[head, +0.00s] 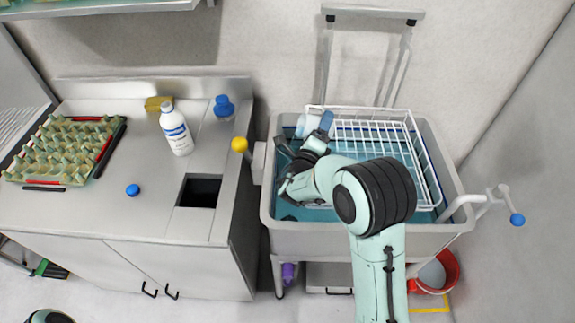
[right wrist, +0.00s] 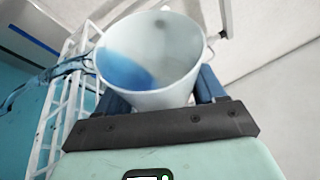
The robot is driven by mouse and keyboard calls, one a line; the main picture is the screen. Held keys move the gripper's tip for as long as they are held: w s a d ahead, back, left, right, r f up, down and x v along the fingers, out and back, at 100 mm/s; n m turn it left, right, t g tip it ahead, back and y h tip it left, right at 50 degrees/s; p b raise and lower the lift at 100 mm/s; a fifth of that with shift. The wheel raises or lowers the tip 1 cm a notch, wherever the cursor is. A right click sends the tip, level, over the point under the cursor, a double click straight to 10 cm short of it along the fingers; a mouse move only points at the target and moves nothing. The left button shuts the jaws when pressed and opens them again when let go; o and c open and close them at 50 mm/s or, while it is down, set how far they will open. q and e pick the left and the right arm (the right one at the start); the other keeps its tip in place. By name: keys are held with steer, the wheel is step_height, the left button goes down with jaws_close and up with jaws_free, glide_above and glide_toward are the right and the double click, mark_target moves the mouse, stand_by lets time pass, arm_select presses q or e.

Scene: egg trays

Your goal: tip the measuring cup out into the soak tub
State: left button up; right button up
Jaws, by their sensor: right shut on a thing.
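My right gripper (head: 318,127) is shut on the white measuring cup (head: 306,126), above the back left part of the grey soak tub (head: 300,238). In the right wrist view the cup (right wrist: 180,88) sits between the blue fingers, tilted. Blue liquid shows inside it, and a blue stream (right wrist: 45,80) runs out past its left lip. Blue liquid (head: 322,214) covers the tub floor. My right forearm hides part of the tub. My left gripper is not in view.
A white wire rack (head: 408,150) lies in the tub. A crank handle (head: 500,192) sticks out on the right. On the left counter stand a white bottle (head: 176,131), a blue-capped item (head: 223,106) and a green egg tray (head: 62,150). A red bucket (head: 450,268) is on the floor.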

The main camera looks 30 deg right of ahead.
steer(key=shift+w+a+r+n+t, duration=0.15)
steer(key=shift+r+n+t, duration=0.15)
steer(key=shift+n, duration=0.25)
steer(key=shift+s+a+r+n+t, duration=0.15)
steer(key=shift+r+n+t, duration=0.15)
steer(key=shift+n, duration=0.25)
stand_by(0.3)
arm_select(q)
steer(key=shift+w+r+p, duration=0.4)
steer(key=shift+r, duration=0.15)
arm_select(e)
steer(key=shift+d+r+n, duration=0.2)
steer(key=shift+n, duration=0.2)
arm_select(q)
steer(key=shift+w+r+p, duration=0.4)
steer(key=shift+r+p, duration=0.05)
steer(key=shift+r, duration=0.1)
arm_select(e)
steer(key=shift+w+a+r+n+t, duration=0.15)
steer(key=shift+r+n+t, duration=0.1)
steer(key=shift+n+t, duration=0.2)
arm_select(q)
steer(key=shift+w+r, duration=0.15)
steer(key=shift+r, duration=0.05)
arm_select(e)
steer(key=shift+a+f+n, duration=0.1)
steer(key=shift+f+n, duration=0.05)
steer(key=shift+n, duration=0.4)
